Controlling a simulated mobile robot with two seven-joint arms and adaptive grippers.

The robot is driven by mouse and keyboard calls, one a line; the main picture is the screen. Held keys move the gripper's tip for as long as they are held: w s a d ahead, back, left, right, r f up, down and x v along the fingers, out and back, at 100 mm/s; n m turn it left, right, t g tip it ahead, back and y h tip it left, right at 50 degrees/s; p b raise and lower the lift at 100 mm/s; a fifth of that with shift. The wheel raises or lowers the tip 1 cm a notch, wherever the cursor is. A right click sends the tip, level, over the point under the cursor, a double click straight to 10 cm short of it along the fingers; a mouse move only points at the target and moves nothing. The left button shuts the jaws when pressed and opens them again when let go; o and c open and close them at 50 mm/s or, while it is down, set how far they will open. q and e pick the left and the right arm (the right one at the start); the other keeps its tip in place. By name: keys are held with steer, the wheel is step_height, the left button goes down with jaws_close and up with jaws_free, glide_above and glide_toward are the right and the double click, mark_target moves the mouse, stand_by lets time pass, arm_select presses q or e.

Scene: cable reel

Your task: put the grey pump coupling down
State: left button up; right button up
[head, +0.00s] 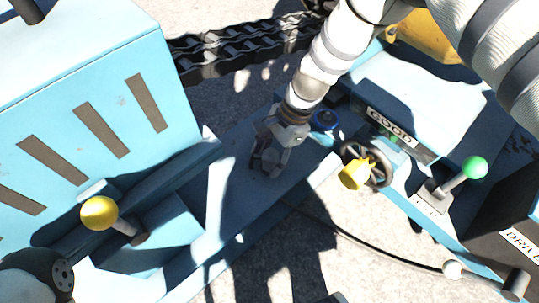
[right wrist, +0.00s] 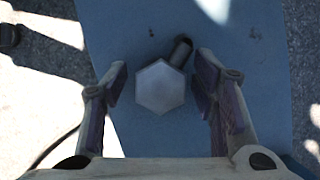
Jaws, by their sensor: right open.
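The grey pump coupling (right wrist: 160,88) shows in the right wrist view as a hexagonal block with a short dark round stub behind it, over the blue deck (right wrist: 235,60). My right gripper (right wrist: 163,82) is open, with one finger on each side of the coupling and a gap to both. In the head view the right gripper (head: 268,163) points down at the blue deck (head: 235,205), and its fingers largely hide the coupling. The coupling appears to sit on the deck.
A blue round cap (head: 324,120) lies close to the right gripper. To the right are a handwheel with a yellow part (head: 354,174), a green-knobbed lever (head: 474,167) and a cable (head: 370,245). A yellow-knobbed lever (head: 99,213) and a vented blue housing (head: 85,95) stand left.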

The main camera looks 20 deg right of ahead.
arm_select(q)
steer(key=w+r+p, duration=0.1)
steer(key=p, duration=0.1)
steer(key=r+t+p, duration=0.1)
steer(key=shift+w+d+r+p, duration=0.1)
steer(key=shift+w+r+p, duration=0.25)
arm_select(e)
steer(key=v, duration=1.2)
